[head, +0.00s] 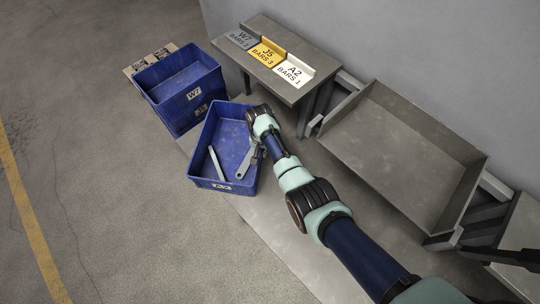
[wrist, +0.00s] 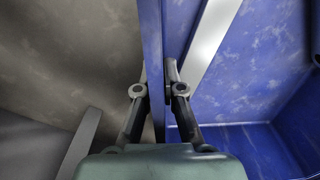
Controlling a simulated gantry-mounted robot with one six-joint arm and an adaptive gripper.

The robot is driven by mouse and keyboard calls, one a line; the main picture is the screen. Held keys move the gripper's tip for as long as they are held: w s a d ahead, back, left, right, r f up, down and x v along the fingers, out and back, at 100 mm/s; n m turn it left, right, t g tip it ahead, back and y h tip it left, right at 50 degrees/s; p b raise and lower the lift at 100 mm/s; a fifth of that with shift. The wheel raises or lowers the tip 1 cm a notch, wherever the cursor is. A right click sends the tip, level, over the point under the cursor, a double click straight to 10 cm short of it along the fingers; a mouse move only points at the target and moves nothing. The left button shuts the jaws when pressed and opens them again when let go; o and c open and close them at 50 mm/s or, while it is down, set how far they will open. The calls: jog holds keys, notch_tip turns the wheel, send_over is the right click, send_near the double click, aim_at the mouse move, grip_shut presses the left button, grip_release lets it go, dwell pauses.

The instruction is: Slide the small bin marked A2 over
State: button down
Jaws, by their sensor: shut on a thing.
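A metal bar (head: 216,162) lies in the bin, and a second grey piece (head: 245,165) shows near my gripper. A white card reading A2, BARS 1 (head: 293,72) lies on the grey table.
Another blue bin (head: 187,108) marked W7 stands behind and left. The grey table (head: 273,83) also bears W7 (head: 241,39) and J5 (head: 266,53) cards. A large grey tray (head: 400,150) is at the right. The floor at left is mostly clear.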

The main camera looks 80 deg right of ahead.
jog(key=shift+w+d+f+b, duration=0.1)
jog(key=shift+w+d+b, duration=0.35)
jog(key=shift+w, duration=0.3)
jog(key=shift+w+d+b, duration=0.3)
jog(key=shift+w+d, duration=0.2)
jog(key=shift+w, duration=0.25)
jog(key=c, duration=1.2)
grip_release()
jog(key=shift+w, duration=0.1)
notch_tip(320, 180, up, 12)
jog(key=shift+r, duration=0.1)
